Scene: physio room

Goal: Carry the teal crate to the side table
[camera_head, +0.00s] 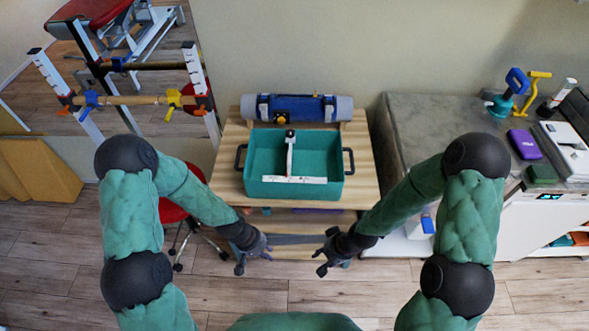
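The teal crate (258,186) stands upright on a light wooden table (362,182) with lower shelves, near the wall. It has a dark handle on its left side (240,157) and another on its right side (349,161). A white L-shaped measuring tool (291,160) with a dark end lies in it. My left gripper (255,262) is open and empty, in front of the table and below the crate's left part. My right gripper (320,256) is open and empty, in front of the table's right part. Both are apart from the crate. I cannot tell which surface is the side table.
A rolled grey-blue mat (298,108) lies behind the crate. At right, a grey counter (425,112) holds a teal-and-blue device (505,98), a purple case (523,143) and a white machine (566,140). A red stool (172,210) stands left of the table. A mirror hangs at upper left.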

